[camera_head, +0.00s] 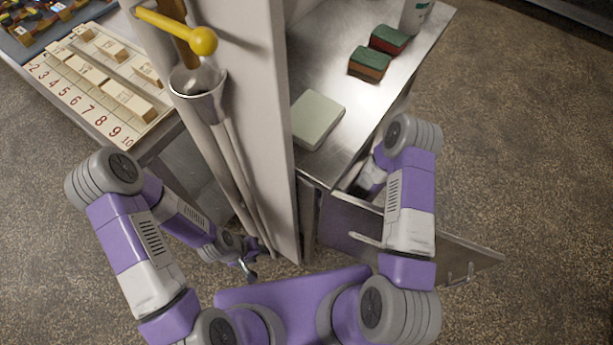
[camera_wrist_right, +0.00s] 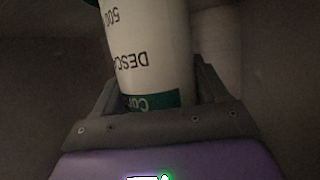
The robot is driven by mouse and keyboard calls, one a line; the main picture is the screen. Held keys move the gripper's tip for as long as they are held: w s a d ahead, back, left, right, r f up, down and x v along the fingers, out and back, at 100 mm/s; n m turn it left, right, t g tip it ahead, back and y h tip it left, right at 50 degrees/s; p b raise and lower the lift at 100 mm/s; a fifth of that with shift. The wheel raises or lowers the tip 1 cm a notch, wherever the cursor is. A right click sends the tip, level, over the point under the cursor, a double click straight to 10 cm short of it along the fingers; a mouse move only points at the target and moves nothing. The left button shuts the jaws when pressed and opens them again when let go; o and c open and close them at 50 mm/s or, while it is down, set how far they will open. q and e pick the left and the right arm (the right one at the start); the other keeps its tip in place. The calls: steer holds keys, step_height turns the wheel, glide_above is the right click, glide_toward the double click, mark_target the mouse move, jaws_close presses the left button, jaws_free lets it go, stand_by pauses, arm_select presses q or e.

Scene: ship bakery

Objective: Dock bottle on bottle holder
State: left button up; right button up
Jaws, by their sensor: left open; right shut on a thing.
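My right gripper (camera_wrist_right: 155,92) is shut on a white bottle (camera_wrist_right: 148,45) with dark lettering and a green band, which reads upside down in the right wrist view. In the head view my right arm reaches into the dim space under the metal counter, so that gripper and its bottle are hidden there. My left gripper (camera_head: 247,264) is open and empty, low by the foot of the white panel. I cannot make out a bottle holder for certain.
The metal counter (camera_head: 344,62) holds two sponges (camera_head: 370,63) (camera_head: 389,39) and a pale green block (camera_head: 316,120). An open door (camera_head: 425,250) with wire hooks is close to my right arm. A pale cylinder (camera_wrist_right: 217,45) stands behind the held bottle. A white panel (camera_head: 262,120) separates the number board (camera_head: 88,88).

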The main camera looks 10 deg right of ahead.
steer(key=shift+w+f, duration=0.1)
steer(key=shift+f, duration=0.15)
steer(key=o, duration=1.3)
steer(key=shift+f, duration=0.1)
steer(key=shift+p+v, duration=1.6)
steer(key=shift+v, duration=4)
